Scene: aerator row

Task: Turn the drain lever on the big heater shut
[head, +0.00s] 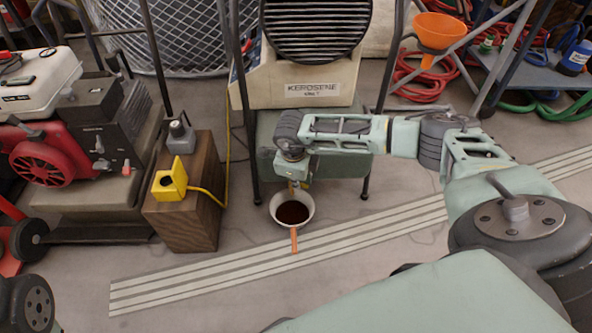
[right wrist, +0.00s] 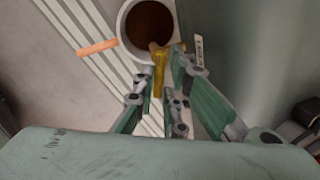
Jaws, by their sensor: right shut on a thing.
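The big heater (head: 318,85), a cream unit with a dark round grille and a KEROSENE label, stands on a dark metal frame above a green-grey tank. My right gripper (head: 297,183) points down at the tank's front. In the right wrist view my right gripper (right wrist: 163,75) has its fingers closed on the brass drain lever (right wrist: 159,62). The lever's pivot and exact angle are partly hidden by the fingers. A white pan (head: 277,198) with dark brown liquid and an orange handle sits on the floor below; it also shows in the right wrist view (right wrist: 124,40).
A wooden block (head: 190,215) with a yellow box (head: 169,185) and cord stands left of the pan. A red engine machine (head: 45,160) is farther left. Pale stripes (head: 200,280) cross the open floor. An orange funnel (head: 436,30) and red hose (head: 430,80) are at right.

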